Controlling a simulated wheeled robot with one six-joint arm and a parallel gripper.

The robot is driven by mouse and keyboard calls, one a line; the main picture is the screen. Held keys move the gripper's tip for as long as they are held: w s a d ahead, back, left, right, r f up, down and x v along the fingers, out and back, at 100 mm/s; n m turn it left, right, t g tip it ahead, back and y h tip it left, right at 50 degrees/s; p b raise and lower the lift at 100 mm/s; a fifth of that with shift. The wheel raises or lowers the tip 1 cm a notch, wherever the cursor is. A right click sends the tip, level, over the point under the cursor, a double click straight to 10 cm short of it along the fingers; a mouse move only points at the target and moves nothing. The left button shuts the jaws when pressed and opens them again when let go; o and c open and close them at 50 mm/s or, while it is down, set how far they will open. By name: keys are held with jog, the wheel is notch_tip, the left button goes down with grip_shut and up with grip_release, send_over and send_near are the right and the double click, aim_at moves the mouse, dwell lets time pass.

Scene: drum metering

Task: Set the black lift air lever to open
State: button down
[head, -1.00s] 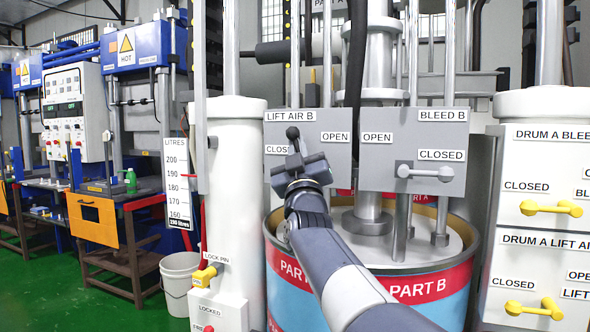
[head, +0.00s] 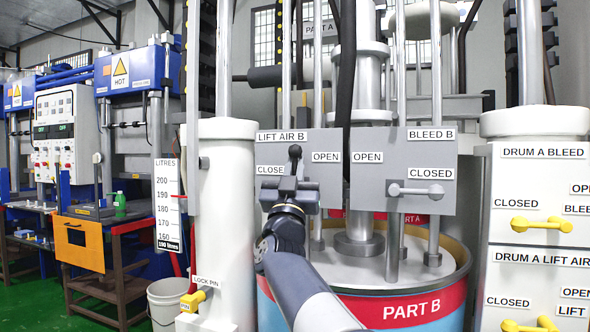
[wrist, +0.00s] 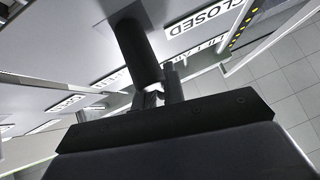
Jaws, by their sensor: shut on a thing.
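The black lift air lever (head: 295,157) is on the grey LIFT AIR B panel (head: 326,190). It points almost straight up, between the CLOSED label (head: 270,170) on the left and the OPEN label (head: 326,157) on the right. My gripper (head: 293,182) is at the lever's lower part, shut on it, and covers its pivot. In the wrist view the black lever (wrist: 138,48) runs down to my gripper's fingers (wrist: 158,97); the contact itself is partly hidden by the dark gripper body.
The BLEED B panel with a grey lever (head: 415,190) stands to the right. Yellow levers (head: 540,225) are on the white cabinet at far right. A white column with a yellow lock pin (head: 192,300) is to the left. The Part B drum (head: 410,309) is below.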

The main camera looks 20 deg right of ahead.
jog(key=shift+s+r+h, duration=0.2)
jog(key=shift+r+h, duration=0.1)
jog(key=shift+r, duration=0.1)
jog(key=c, duration=1.5)
grip_release()
jog(key=shift+a, duration=0.1)
jog(key=shift+f, duration=0.15)
jog(key=shift+s+a+f, duration=0.15)
jog(key=shift+s+f, duration=0.1)
jog(key=shift+f, duration=0.25)
jog(key=b+v, duration=0.1)
jog(key=v, duration=0.8)
jog(key=shift+s, duration=0.35)
jog(key=shift+w, duration=0.1)
jog(key=p+x, duration=0.1)
jog(key=x, duration=0.9)
jog(key=shift+w, duration=0.3)
